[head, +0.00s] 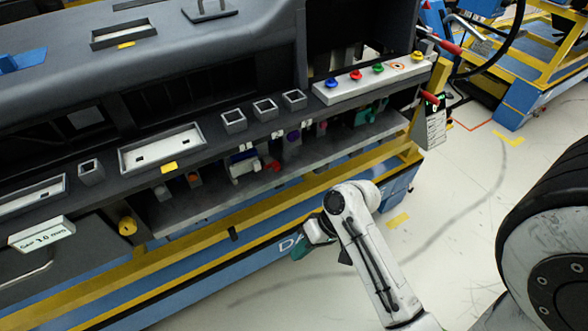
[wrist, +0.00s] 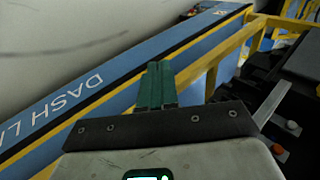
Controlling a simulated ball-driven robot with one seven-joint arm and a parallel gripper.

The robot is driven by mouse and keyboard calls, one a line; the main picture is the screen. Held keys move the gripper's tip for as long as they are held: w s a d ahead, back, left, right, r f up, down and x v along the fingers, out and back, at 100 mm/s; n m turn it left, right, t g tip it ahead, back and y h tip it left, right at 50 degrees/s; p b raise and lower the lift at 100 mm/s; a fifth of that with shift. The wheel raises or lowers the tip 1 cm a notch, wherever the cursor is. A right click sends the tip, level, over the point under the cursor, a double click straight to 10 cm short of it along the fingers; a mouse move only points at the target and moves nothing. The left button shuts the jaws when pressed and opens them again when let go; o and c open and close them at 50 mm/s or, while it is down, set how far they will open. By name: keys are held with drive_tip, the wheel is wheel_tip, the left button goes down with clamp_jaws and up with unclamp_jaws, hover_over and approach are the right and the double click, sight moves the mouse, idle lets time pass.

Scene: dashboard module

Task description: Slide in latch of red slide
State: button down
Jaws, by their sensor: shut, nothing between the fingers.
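A small red part (head: 272,163), which may be the red slide, shows on the grey shelf under the dashboard. It sits just right of a white and blue block (head: 243,165). It is too small to make out a latch. My gripper (head: 300,250) hangs low in front of the blue base beam, below and in front of the shelf, apart from the red part. In the wrist view the green fingers (wrist: 155,88) are together and empty. I cannot make out the red part in the wrist view.
The yellow rail (head: 270,198) and blue beam (wrist: 95,100) lie between my gripper and the shelf (head: 365,137). Colored knobs sit on a white panel (head: 375,78) above. A yellow knob (head: 127,226) sticks out at left. The floor at right is mostly clear.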

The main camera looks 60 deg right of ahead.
drive_tip(key=d+r+m+t, duration=0.5)
drive_tip(key=d+t, duration=0.2)
drive_tip(key=d, duration=0.4)
drive_tip(key=m+t+h+b, duration=0.1)
drive_tip(key=m+t+h, duration=0.15)
drive_tip(key=t, duration=0.25)
approach(294, 169)
drive_tip(key=s+d+r, duration=0.2)
drive_tip(key=s, duration=0.1)
drive_tip(key=shift+s+a+m+y, duration=0.15)
drive_tip(key=shift+m+y, duration=0.1)
drive_tip(key=shift+m, duration=0.2)
drive_tip(key=w, duration=0.3)
drive_tip(key=w+a, duration=0.1)
drive_tip(key=w, duration=0.2)
drive_tip(key=w+p, duration=0.1)
drive_tip(key=w, duration=0.2)
drive_tip(key=shift+a, duration=0.35)
drive_tip(key=w+a, duration=0.2)
drive_tip(key=shift+w+a+p, duration=0.25)
drive_tip(key=shift+p, duration=0.1)
drive_tip(key=shift+w+a, duration=0.35)
drive_tip(key=shift+a, duration=0.1)
